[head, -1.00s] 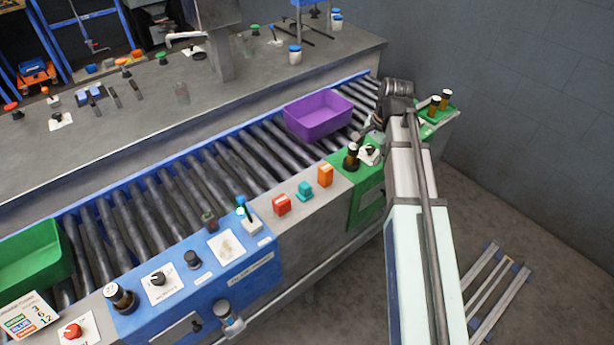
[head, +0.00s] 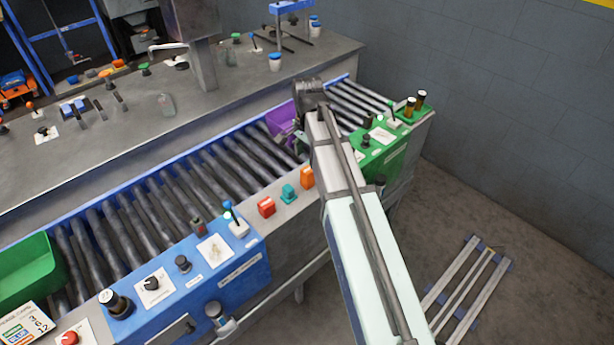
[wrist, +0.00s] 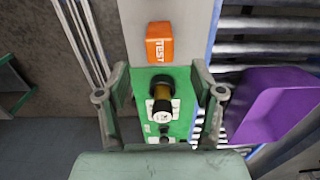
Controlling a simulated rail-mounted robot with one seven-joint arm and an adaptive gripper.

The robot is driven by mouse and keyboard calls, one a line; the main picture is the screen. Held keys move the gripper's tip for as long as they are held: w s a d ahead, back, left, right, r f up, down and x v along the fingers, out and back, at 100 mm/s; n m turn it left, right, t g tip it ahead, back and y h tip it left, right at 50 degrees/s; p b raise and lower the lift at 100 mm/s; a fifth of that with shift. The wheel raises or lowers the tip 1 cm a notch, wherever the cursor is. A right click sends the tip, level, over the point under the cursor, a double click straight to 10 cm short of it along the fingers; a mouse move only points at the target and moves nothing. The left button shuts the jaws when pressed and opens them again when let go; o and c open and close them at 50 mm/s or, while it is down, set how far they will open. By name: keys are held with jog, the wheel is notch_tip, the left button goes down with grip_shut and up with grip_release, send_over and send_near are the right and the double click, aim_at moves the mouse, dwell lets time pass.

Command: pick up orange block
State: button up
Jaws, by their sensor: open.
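The orange block (head: 307,177) stands on the grey ledge at the front of the conveyor, partly covered by my arm in the head view. In the wrist view the orange block (wrist: 160,43) shows "TEST" lettering on its side and sits beyond my fingertips, roughly centred between them. My gripper (wrist: 160,78) is open and empty, apart from the block. In the head view my gripper (head: 299,138) is mostly hidden by the arm, near the purple bin. A dark bottle-like knob with an amber body (wrist: 160,95) stands on the green panel between my fingers in the wrist view.
A purple bin (head: 280,117) sits on the rollers behind my gripper; it also shows at right in the wrist view (wrist: 275,105). A teal block (head: 289,193) and a red block (head: 266,207) stand left of the orange block. A green control panel (head: 385,150) lies right.

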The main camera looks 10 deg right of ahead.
aim_at(308, 170)
jog(key=shift+f+p, duration=1.15)
jog(key=shift+f, duration=3.4)
jog(key=c, duration=1.3)
